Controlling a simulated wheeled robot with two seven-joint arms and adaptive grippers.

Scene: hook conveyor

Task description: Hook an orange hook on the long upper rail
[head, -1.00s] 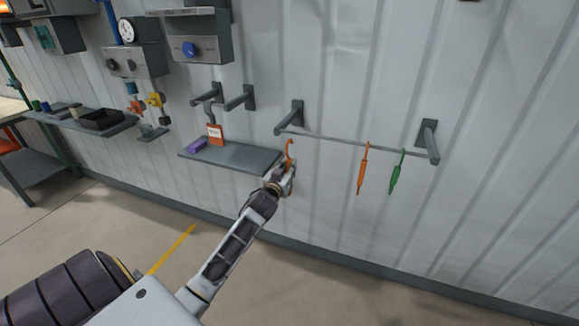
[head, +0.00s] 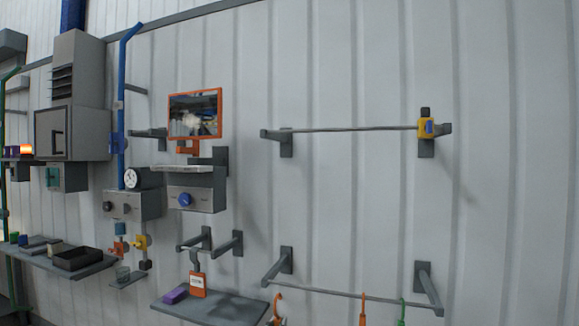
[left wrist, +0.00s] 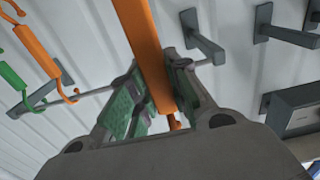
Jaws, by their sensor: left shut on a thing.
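The long upper rail (head: 350,129) runs between two wall brackets, with a yellow and blue block (head: 427,128) at its right end. My left gripper (left wrist: 158,75) is shut on an orange hook (left wrist: 142,35), its shaft between the fingers. In the head view the held hook (head: 276,306) shows at the bottom edge, near the left end of the lower rail (head: 345,292), well below the upper rail. I cannot tell whether it touches the lower rail. Another orange hook (head: 363,312) and a green hook (head: 402,313) hang on the lower rail. My right gripper is out of view.
A grey shelf (head: 230,310) with a purple block (head: 175,295) is left of the held hook. An orange-framed screen (head: 195,114) is left of the upper rail. The wall between the rails is clear.

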